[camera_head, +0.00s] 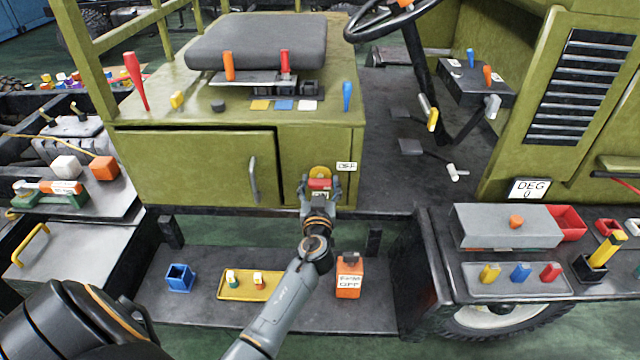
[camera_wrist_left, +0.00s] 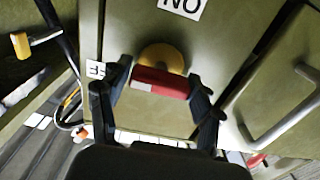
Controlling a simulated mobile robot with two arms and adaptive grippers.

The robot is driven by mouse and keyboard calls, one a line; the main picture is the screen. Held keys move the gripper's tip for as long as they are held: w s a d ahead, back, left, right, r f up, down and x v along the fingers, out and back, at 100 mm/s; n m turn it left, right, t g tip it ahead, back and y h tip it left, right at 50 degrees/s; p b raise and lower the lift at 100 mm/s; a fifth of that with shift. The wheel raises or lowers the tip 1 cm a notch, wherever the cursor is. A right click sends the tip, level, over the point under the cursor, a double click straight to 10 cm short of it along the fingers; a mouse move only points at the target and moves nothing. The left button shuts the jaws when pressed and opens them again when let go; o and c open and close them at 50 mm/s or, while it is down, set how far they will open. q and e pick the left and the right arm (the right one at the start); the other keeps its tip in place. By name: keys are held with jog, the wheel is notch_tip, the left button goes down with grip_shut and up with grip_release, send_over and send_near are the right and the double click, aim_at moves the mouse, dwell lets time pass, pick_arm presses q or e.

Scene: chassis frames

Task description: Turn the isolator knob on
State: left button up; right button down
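The isolator knob is a red bar on a yellow disc (camera_head: 320,171), on the green cabinet front below the seat. In the left wrist view the red isolator knob (camera_wrist_left: 161,83) lies nearly level, its white-marked end toward the label at left. My left gripper (camera_head: 320,184) is at the knob. In the left wrist view my left gripper's fingers (camera_wrist_left: 160,80) meet the bar's two ends, with no clear gap. An OFF label (camera_head: 347,167) is right of the knob; an ON label (camera_wrist_left: 181,5) appears upside down in the wrist view. My right gripper is not in view.
A cabinet door (camera_head: 195,165) with a grey handle (camera_head: 253,178) is left of the knob. Below are a blue bin (camera_head: 179,277), a yellow tray (camera_head: 236,291) and an orange box (camera_head: 349,279). A grey tray (camera_head: 515,288) is at right.

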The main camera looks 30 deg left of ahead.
pick_arm(q)
jog(key=c, duration=0.6)
jog(key=shift+o, duration=0.2)
jog(key=shift+m, duration=0.3)
jog(key=m+b, duration=0.1)
jog(key=m, duration=0.1)
jog(key=shift+f+m+b, duration=0.1)
jog(key=shift+m+b, duration=0.2)
jog(key=m, duration=0.4)
jog(key=shift+m+b, duration=0.3)
jog(key=shift+b, duration=0.1)
jog(key=m, duration=0.4)
jog(key=shift+m, duration=0.3)
jog(key=m+p, duration=0.1)
jog(key=m, duration=0.4)
jog(key=shift+d, duration=0.1)
jog(key=shift+m, duration=0.3)
